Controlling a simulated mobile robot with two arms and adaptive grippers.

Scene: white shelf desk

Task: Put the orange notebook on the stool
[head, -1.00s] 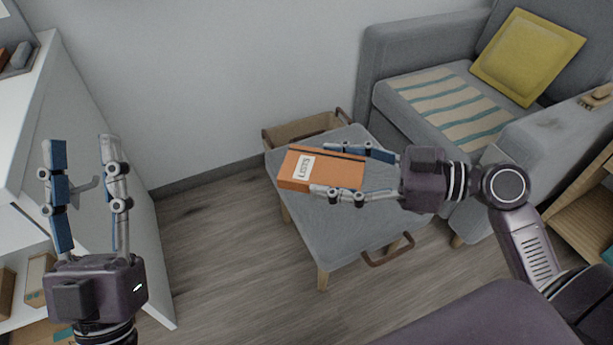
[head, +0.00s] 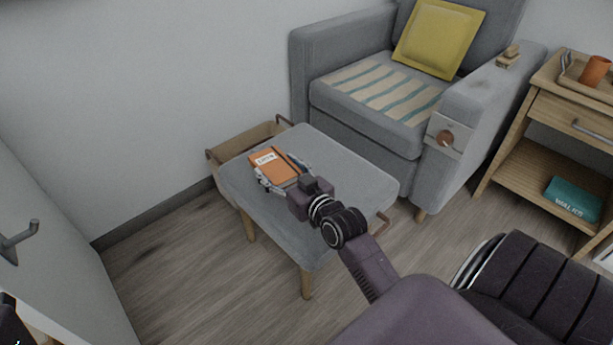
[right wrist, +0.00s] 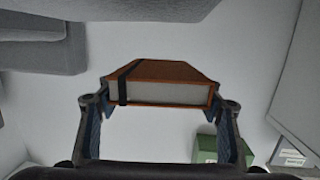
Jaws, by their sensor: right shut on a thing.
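The orange notebook (head: 274,167) has a white label and a dark elastic band. In the head view it is over the far left part of the grey stool's seat (head: 340,180); I cannot tell whether it touches the seat. My right gripper (head: 277,174) is shut on the notebook, with a finger on each side. In the right wrist view the notebook (right wrist: 165,85) sits between the fingertips, its pale page edge facing the camera. Only a dark corner of my left gripper's body shows at the lower left edge of the head view; its fingers are out of frame.
A bin (head: 228,150) stands behind the stool, against the wall. A grey armchair (head: 385,127) with a yellow cushion (head: 440,38) is behind right. A wooden side table (head: 508,165) is at far right. A white panel with a hook (head: 20,240) is at left.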

